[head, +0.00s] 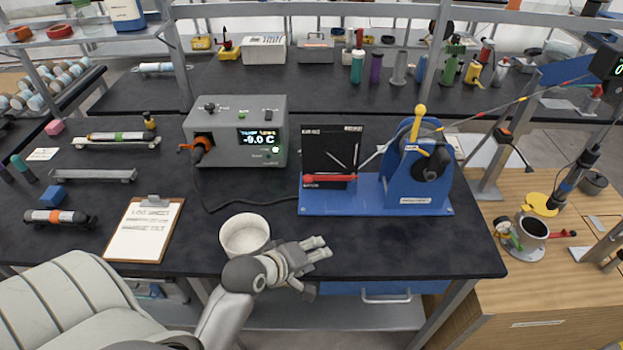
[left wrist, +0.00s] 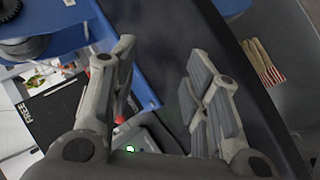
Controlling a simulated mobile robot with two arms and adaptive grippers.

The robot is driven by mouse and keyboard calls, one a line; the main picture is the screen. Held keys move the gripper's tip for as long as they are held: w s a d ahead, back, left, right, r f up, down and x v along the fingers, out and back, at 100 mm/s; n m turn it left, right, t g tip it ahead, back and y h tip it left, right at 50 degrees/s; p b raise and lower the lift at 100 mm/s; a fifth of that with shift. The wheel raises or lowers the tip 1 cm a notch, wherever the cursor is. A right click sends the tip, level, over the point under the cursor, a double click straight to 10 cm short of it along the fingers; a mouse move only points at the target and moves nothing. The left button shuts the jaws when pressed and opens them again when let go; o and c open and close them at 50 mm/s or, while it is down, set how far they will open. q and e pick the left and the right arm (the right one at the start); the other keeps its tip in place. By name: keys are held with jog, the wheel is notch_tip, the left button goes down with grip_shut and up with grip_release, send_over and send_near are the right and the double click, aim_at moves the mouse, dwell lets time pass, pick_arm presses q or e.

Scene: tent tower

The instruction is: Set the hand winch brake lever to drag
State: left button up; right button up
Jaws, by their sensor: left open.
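The blue hand winch (head: 420,190) stands on the dark bench, with a drum and a yellow-knobbed crank (head: 420,112). Its brake lever (head: 330,178) has a red grip and lies nearly level across the lower part of a black panel (head: 322,145). The panel's small labels are unreadable in the head view; the left wrist view shows the word FREE on it (left wrist: 35,120). My left gripper (head: 318,250) is open and empty above the bench's front edge, below and in front of the lever, touching nothing visible. It also shows in the left wrist view (left wrist: 160,85). My right gripper is not in view.
A white bowl (head: 245,235) stands just left of my left gripper. A grey meter box (head: 240,135) reading -9.0 C and its black cable are behind. A clipboard (head: 145,228) lies at left. The bench between gripper and winch base is clear.

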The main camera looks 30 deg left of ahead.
aim_at(306, 181)
pick_arm(q)
jog(key=w+a+r+n+t, duration=0.1)
jog(key=n, duration=0.1)
jog(key=w+a+r+n+t+y, duration=0.1)
jog(key=w+a+n, duration=0.1)
jog(key=n, duration=0.1)
jog(key=w+a+r+n+t, duration=0.1)
jog(key=a+n, duration=0.1)
jog(key=shift+w+a+n, duration=0.25)
jog(key=shift+w+n, duration=0.05)
jog(key=shift+n, duration=0.1)
jog(key=w+a+r+n+t+y, duration=0.2)
jog(key=w+a+n+y, duration=0.1)
jog(key=a+n, duration=0.4)
jog(key=x, duration=0.6)
jog(key=d+p+x, duration=0.1)
jog(key=x, duration=0.3)
jog(key=shift+w+d+f, duration=0.1)
jog(key=shift+f, duration=0.25)
grip_shut()
